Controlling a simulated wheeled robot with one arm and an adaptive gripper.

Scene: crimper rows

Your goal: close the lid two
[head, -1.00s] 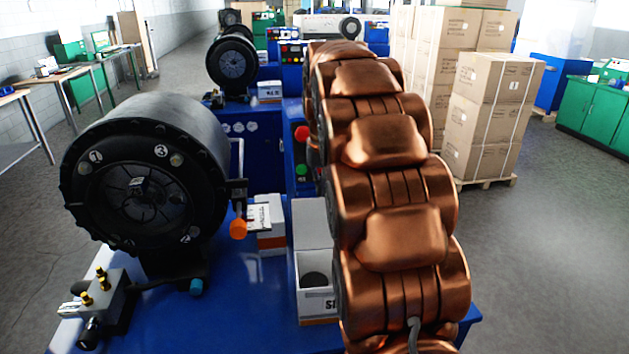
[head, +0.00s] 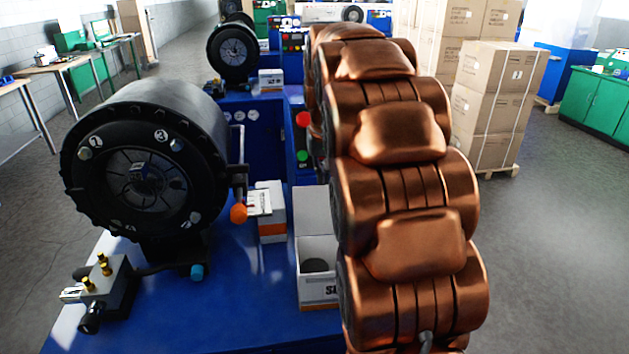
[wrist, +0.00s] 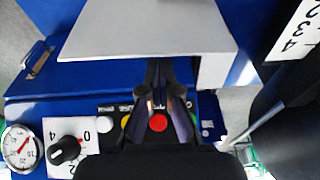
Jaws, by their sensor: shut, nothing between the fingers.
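An open white box (head: 318,285) stands on the blue bench in the head view, with a dark round thing inside. Its white lid (head: 312,212) is raised at the back of the box. I cannot tell which lid is number two. My gripper (wrist: 160,68) is shut and empty in the wrist view, its fingertips by the edge of a pale flat panel (wrist: 150,28). I cannot tell if they touch, or if the panel is this lid. In the head view my gripper is hidden behind my copper arm.
A black crimper (head: 145,170) with an orange-tipped handle stands left on the blue bench (head: 225,315). An orange-and-white box (head: 270,212) sits beside it. Red and green buttons (head: 302,119) are behind.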

